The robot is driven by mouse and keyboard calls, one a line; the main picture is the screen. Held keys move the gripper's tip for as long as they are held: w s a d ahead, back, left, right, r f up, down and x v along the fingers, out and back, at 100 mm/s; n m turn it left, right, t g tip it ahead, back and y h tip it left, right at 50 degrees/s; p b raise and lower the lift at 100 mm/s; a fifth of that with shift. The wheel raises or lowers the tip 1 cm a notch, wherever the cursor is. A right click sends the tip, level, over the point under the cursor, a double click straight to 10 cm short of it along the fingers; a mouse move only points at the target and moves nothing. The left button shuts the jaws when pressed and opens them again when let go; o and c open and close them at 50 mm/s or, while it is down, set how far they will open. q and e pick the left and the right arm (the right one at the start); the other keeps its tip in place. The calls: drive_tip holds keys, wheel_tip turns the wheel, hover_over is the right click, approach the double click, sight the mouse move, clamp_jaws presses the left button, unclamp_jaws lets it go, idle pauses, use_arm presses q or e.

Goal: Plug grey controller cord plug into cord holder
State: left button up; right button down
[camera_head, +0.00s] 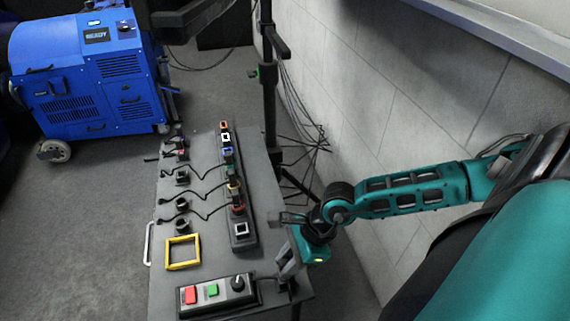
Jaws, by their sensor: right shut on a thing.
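My right gripper (287,277) reaches in from the right over the table's right edge and points down. It is shut on a small grey thing, apparently the grey controller cord plug, mostly hidden by the fingers. The controller (217,294) is a dark box with a red button, a green button and a black knob, at the table's near end. A dark cord leaves its right side towards the gripper. The cord holder (243,243) is a long black strip of coloured square sockets, left of and beyond the gripper. Its nearest socket has a pale grey-white rim and looks empty. My left gripper is out of view.
Several dark plugs with cords (182,204) lie left of the strip on the grey table (207,217). A yellow square frame (183,252) lies beyond the controller. A black stand (269,100) and a block wall (360,110) border the right side. A blue machine (85,75) stands far left.

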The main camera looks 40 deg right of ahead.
drive_tip(key=shift+f+b, duration=0.5)
drive_tip(key=shift+f, duration=0.35)
drive_tip(key=c, duration=0.8)
unclamp_jaws()
drive_tip(key=shift+c, duration=0.2)
drive_tip(key=shift+r, duration=0.1)
drive_tip(key=r+p, duration=0.2)
drive_tip(key=r, duration=0.1)
drive_tip(key=r+p, duration=0.3)
drive_tip(key=r, duration=0.1)
drive_tip(key=shift+w+a+r, duration=0.15)
drive_tip(key=shift+a, duration=0.05)
drive_tip(key=w+a, duration=0.2)
drive_tip(key=a, duration=0.2)
drive_tip(key=w+a+b, duration=0.1)
drive_tip(key=w+a, duration=0.1)
drive_tip(key=a, duration=0.3)
drive_tip(key=w+a, duration=0.2)
drive_tip(key=a, duration=0.3)
drive_tip(key=shift+w+f+b, duration=0.3)
drive_tip(key=w+d+b, duration=0.6)
drive_tip(key=w, duration=0.5)
drive_tip(key=shift+w+d, duration=0.15)
drive_tip(key=shift+w, duration=0.25)
